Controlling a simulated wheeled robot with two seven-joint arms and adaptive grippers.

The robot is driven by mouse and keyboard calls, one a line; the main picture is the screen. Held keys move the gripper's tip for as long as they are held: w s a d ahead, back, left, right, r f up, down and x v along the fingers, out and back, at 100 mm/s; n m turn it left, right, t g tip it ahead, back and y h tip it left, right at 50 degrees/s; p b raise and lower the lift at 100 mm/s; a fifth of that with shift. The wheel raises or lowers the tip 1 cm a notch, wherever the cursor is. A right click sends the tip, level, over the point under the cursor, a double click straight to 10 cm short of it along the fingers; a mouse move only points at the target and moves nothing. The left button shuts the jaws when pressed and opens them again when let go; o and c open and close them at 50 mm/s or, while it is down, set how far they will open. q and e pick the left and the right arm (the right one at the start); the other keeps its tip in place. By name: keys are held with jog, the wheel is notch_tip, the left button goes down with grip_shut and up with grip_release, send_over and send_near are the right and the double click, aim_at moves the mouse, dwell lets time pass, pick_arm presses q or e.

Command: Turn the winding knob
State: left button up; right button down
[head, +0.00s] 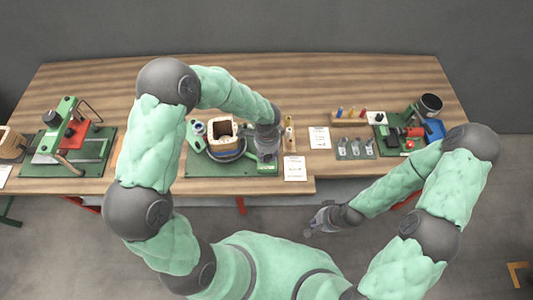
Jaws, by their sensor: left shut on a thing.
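The winding station stands on a green base plate (205,168) at the middle of the table. A pale square coil former (222,131) with a dark opening sits on it above a blue ring (226,155). My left gripper (267,157) reaches down at the right side of this station, right of the coil. It is shut on what seems to be the winding knob, which the gripper and wrist hide. My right gripper (318,221) hangs in front of the table edge, away from the station, too small to read its fingers.
Left on the table is a green and red press (68,130). Further right are a rack of coloured pieces (352,116), a grey-green tray (355,148) and a dark cup (430,104). The table's back is clear.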

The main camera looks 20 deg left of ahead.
pick_arm(q)
jog(key=shift+w+d+r, duration=0.15)
jog(key=shift+w+d, duration=0.05)
jog(key=shift+w, duration=0.05)
jog(key=o, duration=1.1)
jog(key=shift+d, duration=0.1)
jog(key=shift+o, duration=0.2)
jog(key=shift+s, duration=0.1)
notch_tip(320, 180, up, 12)
